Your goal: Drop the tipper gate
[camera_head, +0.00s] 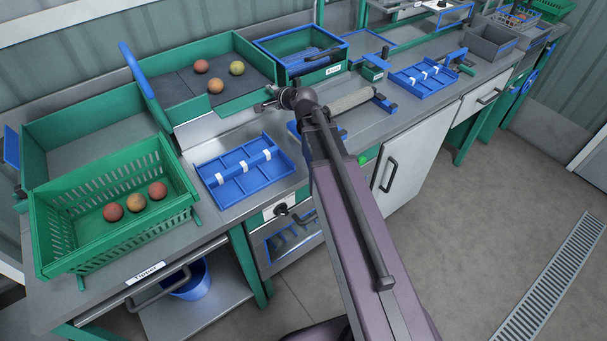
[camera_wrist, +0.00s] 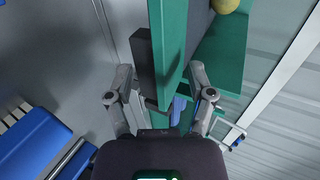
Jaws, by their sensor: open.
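A green panel with a blue edge (camera_head: 141,75) stands tilted at the left end of the grey-bedded green tray (camera_head: 262,52); it looks like the tipper gate, though I cannot be sure. Three tomatoes (camera_head: 216,86) lie on that bed. My gripper (camera_head: 268,98) is at the tray's front right corner, away from the blue-edged panel. In the wrist view my gripper (camera_wrist: 160,85) is open, its fingers either side of a green wall (camera_wrist: 172,45) and a dark grey block (camera_wrist: 144,62). I cannot tell whether they touch.
A green slotted crate (camera_head: 110,240) with three tomatoes stands at the left, by the "Tipper" label (camera_head: 146,271). A blue divided tray (camera_head: 240,172) lies before the bed. A green bin (camera_head: 300,45) and a roller (camera_head: 350,101) are close to my gripper. The floor at right is clear.

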